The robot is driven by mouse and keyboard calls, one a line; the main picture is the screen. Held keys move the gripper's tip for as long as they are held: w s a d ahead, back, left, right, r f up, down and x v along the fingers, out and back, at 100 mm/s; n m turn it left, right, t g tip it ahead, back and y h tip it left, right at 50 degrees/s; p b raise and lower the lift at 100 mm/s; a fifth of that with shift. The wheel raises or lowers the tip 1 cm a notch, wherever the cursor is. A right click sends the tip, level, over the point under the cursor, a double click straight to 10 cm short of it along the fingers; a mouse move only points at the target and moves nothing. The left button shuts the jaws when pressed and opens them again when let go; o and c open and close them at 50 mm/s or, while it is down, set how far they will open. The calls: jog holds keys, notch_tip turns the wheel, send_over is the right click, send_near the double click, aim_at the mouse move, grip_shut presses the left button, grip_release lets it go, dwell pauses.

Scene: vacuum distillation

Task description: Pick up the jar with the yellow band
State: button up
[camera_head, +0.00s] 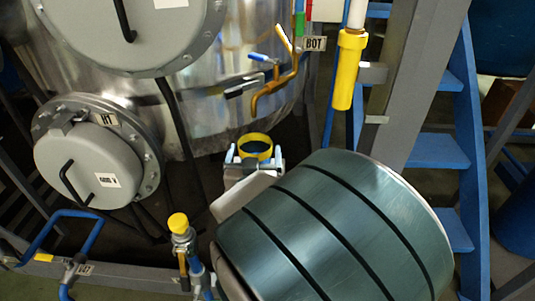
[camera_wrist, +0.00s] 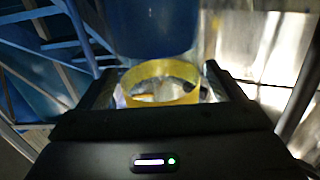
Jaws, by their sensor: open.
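The jar with the yellow band (camera_head: 255,143) shows in the head view as a yellow ring around a dark opening, below the BOT label. In the wrist view the yellow band (camera_wrist: 162,72) appears as a ring just beyond the gripper body. My gripper (camera_head: 253,161) is open, with one finger on each side of the jar in the head view. In the wrist view its fingers (camera_wrist: 160,88) flank the band left and right. I cannot tell whether the fingers touch the jar. The jar's lower part is hidden by the gripper and arm.
A large steel vessel (camera_head: 225,70) with round grey hatches stands behind and left. A drain pipe with a yellow-brown valve (camera_head: 277,85) is above the jar. A yellow pipe (camera_head: 347,70), grey post (camera_head: 410,80) and blue stairs (camera_head: 440,150) are right. A yellow-capped valve (camera_head: 179,224) is lower left.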

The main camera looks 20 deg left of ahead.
jog(key=shift+w+a, duration=0.2)
jog(key=shift+w, duration=0.45)
jog(key=c, duration=1.3)
jog(key=shift+r, duration=0.1)
jog(key=shift+c, duration=0.6)
jog(key=shift+r, duration=0.1)
